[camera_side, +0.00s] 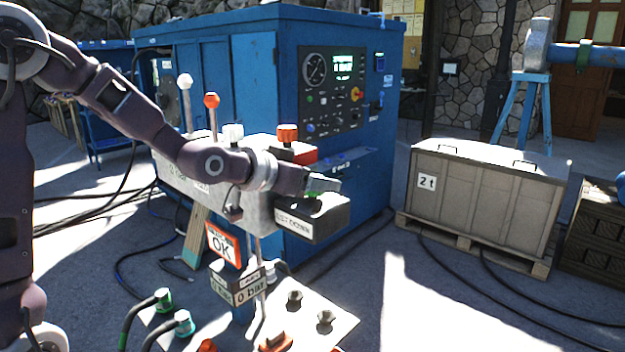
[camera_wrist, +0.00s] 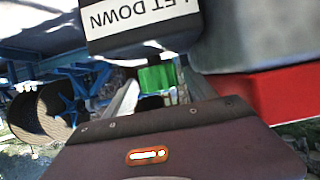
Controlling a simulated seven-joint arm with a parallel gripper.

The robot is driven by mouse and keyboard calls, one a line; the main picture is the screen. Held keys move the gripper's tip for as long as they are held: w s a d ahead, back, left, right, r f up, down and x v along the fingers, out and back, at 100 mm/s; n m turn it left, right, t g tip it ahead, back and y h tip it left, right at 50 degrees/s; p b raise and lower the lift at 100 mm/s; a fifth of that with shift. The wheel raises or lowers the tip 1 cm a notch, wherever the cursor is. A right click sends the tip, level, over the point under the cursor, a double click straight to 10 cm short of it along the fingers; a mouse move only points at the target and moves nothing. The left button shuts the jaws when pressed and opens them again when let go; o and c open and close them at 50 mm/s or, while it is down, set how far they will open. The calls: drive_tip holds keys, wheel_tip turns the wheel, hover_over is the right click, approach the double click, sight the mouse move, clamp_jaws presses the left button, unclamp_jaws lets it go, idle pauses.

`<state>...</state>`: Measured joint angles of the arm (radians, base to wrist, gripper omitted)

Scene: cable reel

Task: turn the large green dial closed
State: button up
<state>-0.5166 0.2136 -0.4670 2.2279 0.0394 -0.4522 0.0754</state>
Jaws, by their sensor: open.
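The green dial (camera_side: 313,194) sits on the dark block labelled "LET DOWN" (camera_side: 315,222) at the front end of a grey valve housing. In the side view my gripper (camera_side: 328,184) is at the dial and covers much of it. In the wrist view the ribbed green dial (camera_wrist: 156,78) shows between the two fingers of my gripper (camera_wrist: 157,86), one on each side. The jaws are open. I cannot tell whether either finger touches the dial. The labelled block (camera_wrist: 140,22) shows upside down at the top of the wrist view.
An orange-topped knob (camera_side: 287,133), a white knob (camera_side: 233,132) and two ball-topped levers (camera_side: 211,101) stand on or behind the housing. A red part (camera_wrist: 262,92) lies close by on the right in the wrist view.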

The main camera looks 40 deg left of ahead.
drive_tip(key=c, duration=1.4)
drive_tip(key=shift+d+n+y, duration=0.15)
drive_tip(key=shift+n+y, duration=0.15)
drive_tip(key=shift+y, duration=0.1)
drive_tip(key=shift+s+d+n+y, duration=0.1)
drive_tip(key=shift+n+y, duration=0.4)
drive_tip(key=shift+n+g+y, duration=0.4)
drive_tip(key=shift+n+y, duration=0.5)
drive_tip(key=shift+y, duration=0.2)
drive_tip(key=n+g+y, duration=0.1)
drive_tip(key=n+y, duration=0.1)
drive_tip(key=n+g+y, duration=0.2)
drive_tip(key=n+y, duration=0.1)
drive_tip(key=n+g+y, duration=0.1)
drive_tip(key=n+g, duration=0.1)
drive_tip(key=n+g+y, duration=0.1)
drive_tip(key=n+g, duration=0.1)
drive_tip(key=n+g+y, duration=0.2)
drive_tip(key=shift+a+n, duration=0.25)
drive_tip(key=shift+n, duration=0.05)
drive_tip(key=shift+n+g+y, duration=0.3)
drive_tip(key=shift+n+g, duration=1.1)
drive_tip(key=shift+g, duration=0.4)
drive_tip(key=shift+a+r, duration=0.1)
